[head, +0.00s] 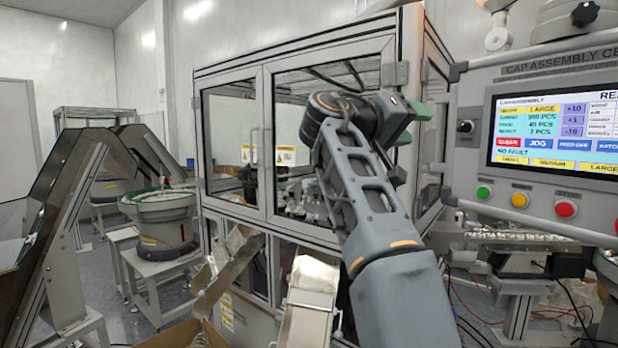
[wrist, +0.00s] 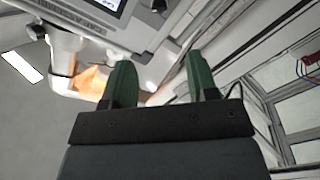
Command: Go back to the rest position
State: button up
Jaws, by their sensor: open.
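My arm reaches up from the bottom of the head view, in front of the glazed machine cabinet (head: 268,200). My gripper (head: 418,122) is at its upper end, turned to the right, in front of the cabinet's right corner post and left of the control panel. Its green fingers show partly there. In the wrist view the two green fingers of my gripper (wrist: 162,75) stand apart with nothing between them.
Green, yellow and red buttons (head: 565,208) sit under the screen. A bowl feeder (head: 165,215) and a dark inclined conveyor (head: 55,190) stand at left. Metal chutes (head: 310,290) slope down below the cabinet. An open cardboard box (head: 175,337) is at the bottom.

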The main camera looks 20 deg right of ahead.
jog(key=w+a+f+n+t+y, duration=0.1)
jog(key=w+f+n+t+y, duration=0.3)
jog(key=w+f, duration=0.45)
jog(key=w+a+f+n+y, duration=0.1)
jog(key=a+f+n+y, duration=0.15)
jog(key=f, duration=0.55)
jog(key=a+f+n+y, duration=0.2)
jog(key=a+f+y, duration=0.1)
jog(key=f, duration=0.4)
jog(key=s+a+f+y, duration=0.2)
jog(key=s+a+f, duration=0.2)
jog(key=f, duration=0.5)
jog(key=s+a+f+g+y, duration=0.1)
jog(key=s+a+f+y, duration=0.2)
jog(key=s+a+f, duration=0.2)
jog(key=s+a+f+g+y, duration=0.1)
jog(key=s+a+f+y, duration=0.2)
jog(key=s+f, duration=0.6)
notch_tip(320, 180, down, 5)
jog(key=shift+s+a+r, duration=0.2)
jog(key=shift+s+a, duration=0.15)
jog(key=shift+a, duration=0.55)
jog(key=shift+s+r+y, duration=0.1)
jog(key=shift+r+y, duration=0.15)
jog(key=shift+r, duration=0.2)
jog(key=shift+c, duration=0.2)
